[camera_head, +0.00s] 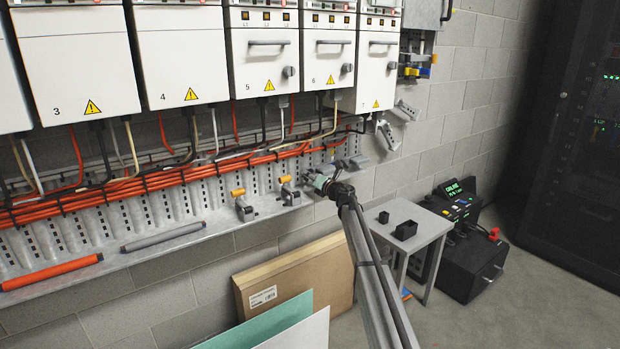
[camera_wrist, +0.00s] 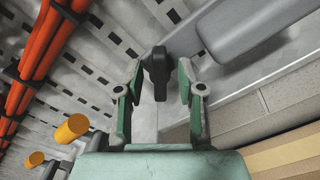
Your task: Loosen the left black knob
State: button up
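A black knob (camera_wrist: 157,72) stands between the two fingers of my gripper (camera_wrist: 158,85) in the wrist view. It has a narrow upright grip, and a gap shows on each side of it. The fingers are open around it and do not appear to touch it. In the head view my gripper (camera_head: 322,183) is at the right part of the metal ledge, and it mostly hides this knob. Whether another black knob sits beside it is unclear there. A smooth grey part (camera_wrist: 250,30) lies just right of the knob in the wrist view.
Two clamps with orange ends (camera_head: 238,193) (camera_head: 285,180) stand on the ledge to the left. Orange cables (camera_head: 150,178) run along the wall above it. A grey rod (camera_head: 165,236) and an orange rod (camera_head: 52,272) lie further left. A small table (camera_head: 428,228) stands at right.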

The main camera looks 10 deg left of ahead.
jog(key=v, duration=1.2)
jog(key=shift+w+d, duration=0.1)
